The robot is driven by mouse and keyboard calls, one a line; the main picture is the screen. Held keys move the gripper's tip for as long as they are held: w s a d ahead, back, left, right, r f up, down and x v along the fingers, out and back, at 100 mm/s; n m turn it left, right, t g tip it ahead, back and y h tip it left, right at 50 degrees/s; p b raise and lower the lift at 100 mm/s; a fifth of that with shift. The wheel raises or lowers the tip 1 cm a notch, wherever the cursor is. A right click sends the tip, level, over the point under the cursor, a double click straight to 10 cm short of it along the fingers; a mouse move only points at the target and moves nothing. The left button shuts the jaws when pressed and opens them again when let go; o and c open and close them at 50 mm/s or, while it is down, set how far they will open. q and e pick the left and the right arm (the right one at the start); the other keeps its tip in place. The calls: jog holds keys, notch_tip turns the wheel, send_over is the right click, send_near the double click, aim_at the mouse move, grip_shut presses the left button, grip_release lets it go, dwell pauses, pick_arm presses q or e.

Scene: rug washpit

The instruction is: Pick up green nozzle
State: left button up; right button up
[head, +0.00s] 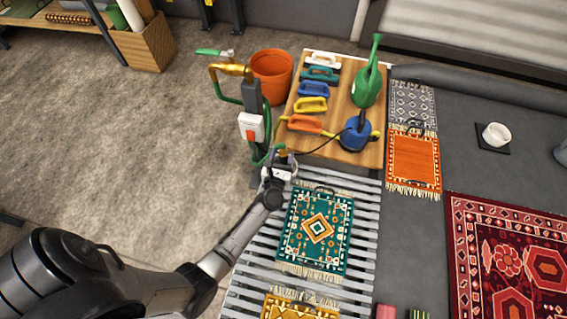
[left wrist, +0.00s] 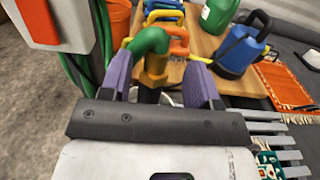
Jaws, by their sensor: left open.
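The green nozzle (left wrist: 150,41) has a curved green top above a yellow-brass body and a dark lower part in the left wrist view. It stands roughly upright, just beyond and between the purple fingers of my left gripper (left wrist: 160,78). The fingers are open, with a visible gap on the right side; I cannot tell whether the left one touches. In the head view my left gripper (head: 281,158) is at the front left corner of the wooden table, largely covering the nozzle. My right gripper is not in view.
A post with a red-and-white switch box (head: 251,127) and green hose stands close left of my gripper. A green rug (head: 318,232) lies on slats nearby.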

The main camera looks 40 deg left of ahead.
pick_arm(q)
jog(key=shift+w+a+f+b, duration=0.1)
jog(key=shift+w+a+b, duration=0.25)
jog(key=shift+w, duration=0.15)
jog(key=b+x, duration=0.1)
jog(key=x, duration=0.3)
jog(key=shift+c, duration=0.2)
jog(key=shift+r, duration=0.2)
jog(key=c, duration=1)
